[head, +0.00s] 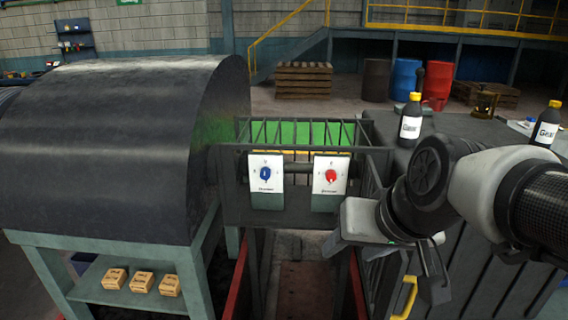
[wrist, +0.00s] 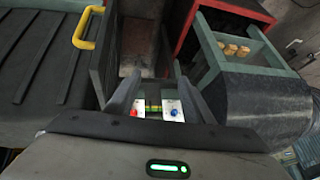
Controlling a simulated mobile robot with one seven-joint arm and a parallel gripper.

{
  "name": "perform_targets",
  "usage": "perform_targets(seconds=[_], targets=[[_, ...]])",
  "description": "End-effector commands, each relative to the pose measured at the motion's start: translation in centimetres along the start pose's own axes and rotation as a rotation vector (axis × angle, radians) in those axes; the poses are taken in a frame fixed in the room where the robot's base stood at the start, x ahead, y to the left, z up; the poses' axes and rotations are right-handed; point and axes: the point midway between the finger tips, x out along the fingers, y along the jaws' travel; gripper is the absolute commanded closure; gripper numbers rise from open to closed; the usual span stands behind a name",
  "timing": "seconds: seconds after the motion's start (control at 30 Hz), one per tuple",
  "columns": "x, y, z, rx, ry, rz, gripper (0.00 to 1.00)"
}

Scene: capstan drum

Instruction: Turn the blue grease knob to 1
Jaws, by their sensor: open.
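The blue grease knob (head: 265,173) is on a white plate (head: 266,187) on the front of the grey frame, left of the red knob (head: 331,175) on its own white plate. The dial marks are too small to read, so I cannot tell its setting. In the wrist view, the blue knob (wrist: 174,112) and red knob (wrist: 134,112) appear small and beyond the fingers. My gripper (wrist: 158,78) is open and empty, apart from both knobs. In the head view my arm comes in from the right, and its hand is to the right of and lower than the plates.
A large dark drum (head: 120,140) stands left of the knobs. A grey ribbed cabinet (head: 470,255) with a yellow handle (head: 404,298) and bottles (head: 411,122) on top is at right. Below the knobs is a narrow gap between red rails (head: 236,280).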

Motion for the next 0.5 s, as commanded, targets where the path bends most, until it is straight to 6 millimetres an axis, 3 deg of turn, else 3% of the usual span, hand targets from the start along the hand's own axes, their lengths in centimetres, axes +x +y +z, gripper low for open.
perform_targets(seconds=[0.03,0.17,0.27,0.4,0.5], targets=[[2.6,-0.6,-0.4,0.007,0.003,-0.032,0.52],[8.3,-2.1,-3.0,0.044,0.042,-0.087,0.52],[14.4,-3.0,-4.9,0.075,0.088,-0.091,0.52],[23.8,-3.9,-7.7,0.083,0.202,-0.015,0.52],[29.1,-4.6,-9.6,0.042,0.327,0.080,0.52]])
